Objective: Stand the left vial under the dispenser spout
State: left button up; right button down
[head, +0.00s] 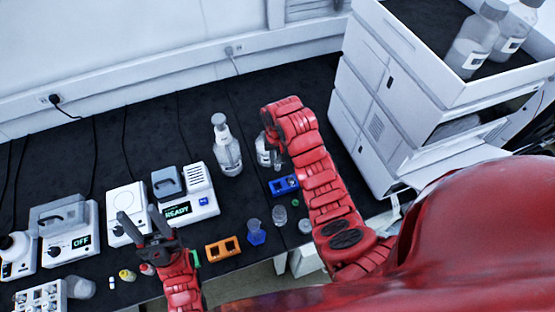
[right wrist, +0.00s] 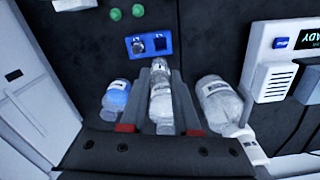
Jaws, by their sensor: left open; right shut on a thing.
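My right gripper (right wrist: 160,105) is shut on a clear labelled bottle-like container (right wrist: 160,97). In the head view, a clear labelled container (head: 264,152) shows beside that gripper (head: 273,138), partly covered by my right arm. A blue two-slot rack (head: 285,186) stands in front of it; in the right wrist view the rack (right wrist: 149,45) has small clear or dark items in its slots. My left gripper (head: 140,220) is open and empty. Which item is the left vial is unclear.
A device reading READY (head: 190,195) stands left of the nozzle bottle. An orange rack (head: 222,248), a blue cup (head: 256,233) and small clear cups are near the front edge. A white cabinet stack (head: 375,110) blocks the right.

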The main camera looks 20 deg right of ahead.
jog(key=shift+r, duration=0.65)
jog(key=w+r+n+b, duration=0.2)
jog(key=w+r+b, duration=0.5)
jog(key=b, duration=1.1)
jog(key=w, duration=0.3)
jog(key=shift+r+b, duration=0.35)
jog(key=shift+a, duration=0.15)
